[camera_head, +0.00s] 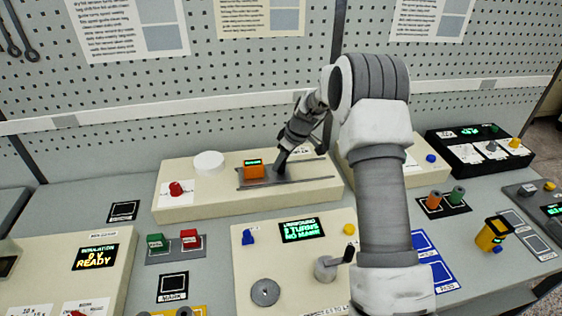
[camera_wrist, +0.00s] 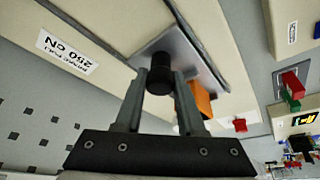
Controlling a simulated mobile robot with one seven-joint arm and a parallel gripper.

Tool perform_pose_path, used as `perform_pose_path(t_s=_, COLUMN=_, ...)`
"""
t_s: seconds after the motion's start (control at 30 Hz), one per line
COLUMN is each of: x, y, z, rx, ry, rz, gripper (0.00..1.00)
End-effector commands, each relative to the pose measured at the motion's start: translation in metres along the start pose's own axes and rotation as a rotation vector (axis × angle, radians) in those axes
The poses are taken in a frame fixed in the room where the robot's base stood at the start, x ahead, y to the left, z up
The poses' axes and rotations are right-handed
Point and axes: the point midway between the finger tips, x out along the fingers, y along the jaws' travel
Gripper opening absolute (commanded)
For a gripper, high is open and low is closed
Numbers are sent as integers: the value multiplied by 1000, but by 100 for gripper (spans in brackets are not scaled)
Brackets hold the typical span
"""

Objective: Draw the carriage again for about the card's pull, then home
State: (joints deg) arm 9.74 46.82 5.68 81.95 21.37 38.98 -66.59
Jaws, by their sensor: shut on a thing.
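The carriage (camera_wrist: 190,48) is a grey metal plate with a dark upright knob (camera_wrist: 160,74) and an orange block. The orange block (camera_head: 253,169) bears a small green-lit display, too small to read. The carriage sits on a slotted track (camera_head: 312,182) on top of a long beige box (camera_head: 230,206), toward the track's left part. My gripper (camera_head: 281,168) reaches down from the right and is shut on the dark knob; in the wrist view its two fingers (camera_wrist: 160,82) pinch the knob. A label (camera_wrist: 67,50) reading 250 cN, upside down, lies on the box.
A white cylinder (camera_head: 209,163) and a red knob (camera_head: 176,188) stand left of the carriage. In front is a beige panel with a green-text screen (camera_head: 302,230), a crank (camera_head: 330,266) and a grey ring (camera_head: 265,292). The track right of my gripper looks clear.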

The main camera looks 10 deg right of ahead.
Motion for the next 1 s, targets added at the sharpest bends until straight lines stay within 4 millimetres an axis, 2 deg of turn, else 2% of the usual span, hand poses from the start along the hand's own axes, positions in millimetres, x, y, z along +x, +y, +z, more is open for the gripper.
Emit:
perform_pose_path(t_s=0.17, x=-1, y=9, z=8, rx=2, ry=2, rz=3, gripper=0)
perform_pose_path(t_s=0.43, x=-17, y=54, z=49, rx=4, ry=3, rz=6, gripper=0)
perform_pose_path(t_s=0.6, x=-26, y=72, z=66, rx=2, ry=2, rz=4, gripper=0)
perform_pose_path(t_s=0.97, x=-29, y=75, z=68, rx=-1, ry=1, rz=2, gripper=0)
perform_pose_path(t_s=1.0, x=-29, y=75, z=68, rx=-1, ry=1, rz=1, gripper=42)
